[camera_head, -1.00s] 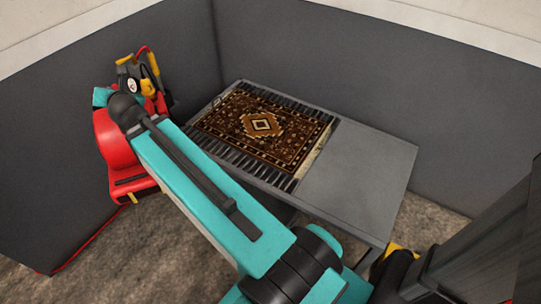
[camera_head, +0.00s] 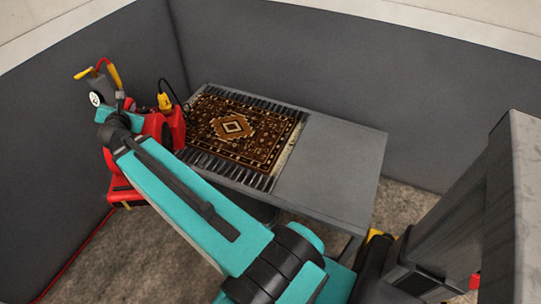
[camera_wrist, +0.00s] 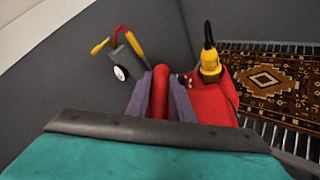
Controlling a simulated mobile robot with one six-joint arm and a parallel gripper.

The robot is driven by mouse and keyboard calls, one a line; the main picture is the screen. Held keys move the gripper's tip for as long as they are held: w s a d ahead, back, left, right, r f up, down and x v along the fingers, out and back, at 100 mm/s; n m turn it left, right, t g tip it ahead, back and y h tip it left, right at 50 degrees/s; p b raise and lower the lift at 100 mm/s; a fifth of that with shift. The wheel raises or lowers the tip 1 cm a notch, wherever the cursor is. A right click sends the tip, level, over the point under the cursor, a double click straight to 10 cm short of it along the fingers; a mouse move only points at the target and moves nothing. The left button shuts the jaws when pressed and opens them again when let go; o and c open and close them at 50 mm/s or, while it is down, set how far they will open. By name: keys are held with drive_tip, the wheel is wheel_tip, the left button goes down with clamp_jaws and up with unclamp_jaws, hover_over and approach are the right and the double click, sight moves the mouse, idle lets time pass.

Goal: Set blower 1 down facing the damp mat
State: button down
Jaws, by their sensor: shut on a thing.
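My gripper (camera_wrist: 160,100) is shut on the red handle (camera_wrist: 160,88) of a red blower. The blower's red body (camera_wrist: 212,98) and yellow plug (camera_wrist: 210,66) on a black cord show in the wrist view. In the head view the body (camera_head: 174,126) shows right of my arm's end, and a lower red part (camera_head: 122,190) shows to its left; my arm hides the middle. I cannot tell whether the blower touches the floor. The patterned, fringed mat (camera_head: 245,128) lies right of the blower, also in the wrist view (camera_wrist: 270,85).
The mat lies on a grey table (camera_head: 330,170), whose right part is bare. A grey device (camera_wrist: 122,62) with a round dial and red and yellow parts stands beyond the blower. Dark grey walls (camera_head: 300,60) close the far and left sides. Rough floor (camera_head: 165,245) shows in front.

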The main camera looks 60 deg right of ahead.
drive_tip(key=s+d+f+m+g+h, duration=0.25)
drive_tip(key=s+d+m+g, duration=0.4)
drive_tip(key=s+d, duration=0.55)
drive_tip(key=s+d+f+m+g+h, duration=0.25)
drive_tip(key=s+d+m+g, duration=0.4)
drive_tip(key=s+d, duration=0.6)
drive_tip(key=s+d+m+g+y, duration=0.3)
drive_tip(key=s+m, duration=0.1)
drive_tip(key=s, duration=1)
drive_tip(key=s+d+f+m+g+y, duration=0.1)
drive_tip(key=s+d+m+g+y, duration=0.2)
drive_tip(key=s, duration=1.2)
drive_tip(key=s+d+f+m+g+y, duration=0.1)
drive_tip(key=s+d+m+g+y, duration=0.2)
drive_tip(key=s, duration=1.1)
drive_tip(key=shift+s+m+g+b, duration=0.45)
drive_tip(key=shift+m+g, duration=0.35)
drive_tip(key=shift+g, duration=0.3)
